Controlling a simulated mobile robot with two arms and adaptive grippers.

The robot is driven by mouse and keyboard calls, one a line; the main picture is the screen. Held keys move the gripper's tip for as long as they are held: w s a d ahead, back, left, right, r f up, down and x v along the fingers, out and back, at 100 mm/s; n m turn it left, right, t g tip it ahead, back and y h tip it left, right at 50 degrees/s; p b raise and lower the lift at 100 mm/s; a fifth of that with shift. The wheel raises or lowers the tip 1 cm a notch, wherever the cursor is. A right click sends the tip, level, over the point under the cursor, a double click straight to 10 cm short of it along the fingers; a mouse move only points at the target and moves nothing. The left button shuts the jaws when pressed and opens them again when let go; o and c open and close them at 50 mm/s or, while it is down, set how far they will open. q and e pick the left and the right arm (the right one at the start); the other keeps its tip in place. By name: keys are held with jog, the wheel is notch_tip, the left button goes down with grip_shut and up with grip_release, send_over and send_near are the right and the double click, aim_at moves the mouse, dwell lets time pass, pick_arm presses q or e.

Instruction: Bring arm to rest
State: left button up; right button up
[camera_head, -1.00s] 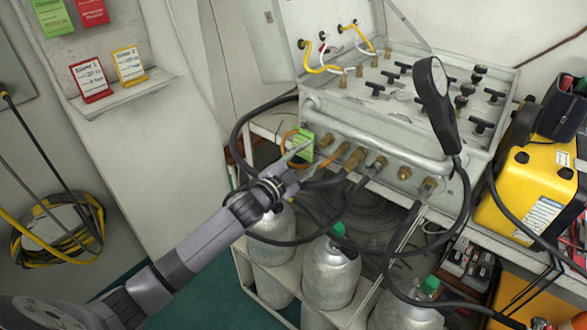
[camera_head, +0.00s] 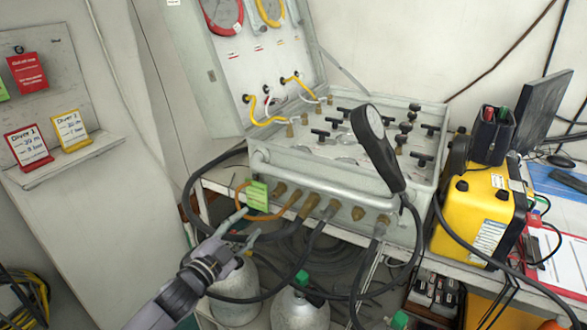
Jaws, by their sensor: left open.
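My left gripper (camera_head: 246,226) comes in from the lower left and is open, its two fingertips apart with nothing seen between them. It is just below and in front of the green tag (camera_head: 257,196), which hangs by an orange loop at the left front end of the air panel (camera_head: 345,190). A finger appears close to the tag's lower edge; I cannot tell whether they touch. My right gripper is not in view.
Brass fittings and black hoses (camera_head: 321,228) crowd the panel front beside my gripper. Gas cylinders (camera_head: 300,307) stand below. A gauge (camera_head: 376,140) rises from the panel. A yellow case (camera_head: 473,215) stands right. A card shelf (camera_head: 65,160) is at left.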

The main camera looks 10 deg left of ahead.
pick_arm(q)
jog(key=s+a+f+n+g+y, duration=0.2)
jog(key=f, duration=0.8)
jog(key=s+a+f+n+g+y, duration=0.1)
jog(key=a+f+n+g, duration=0.1)
jog(key=f, duration=0.8)
jog(key=s+a+f+n+g+y, duration=0.1)
jog(key=s+f+g, duration=0.1)
jog(key=s+f, duration=0.45)
jog(key=s+f+n+g+y, duration=0.15)
jog(key=s+f, duration=0.25)
jog(key=f, duration=0.6)
jog(key=s+d+f+n+g, duration=0.15)
jog(key=s+f+g, duration=0.25)
jog(key=s+f, duration=0.95)
jog(key=s+d+f+g, duration=0.1)
jog(key=s+f, duration=0.1)
jog(key=s, duration=0.6)
jog(key=s+d+f+n+g, duration=0.1)
jog(key=s+d+f+g, duration=0.1)
jog(key=s, duration=0.6)
jog(key=s+d+f+g, duration=0.2)
jog(key=s+f, duration=0.1)
jog(key=s, duration=0.5)
jog(key=shift+s+d+f+n+h+p, duration=0.2)
jog(key=shift+s+f+n+h+p, duration=0.05)
jog(key=shift+f+n+h+p, duration=0.15)
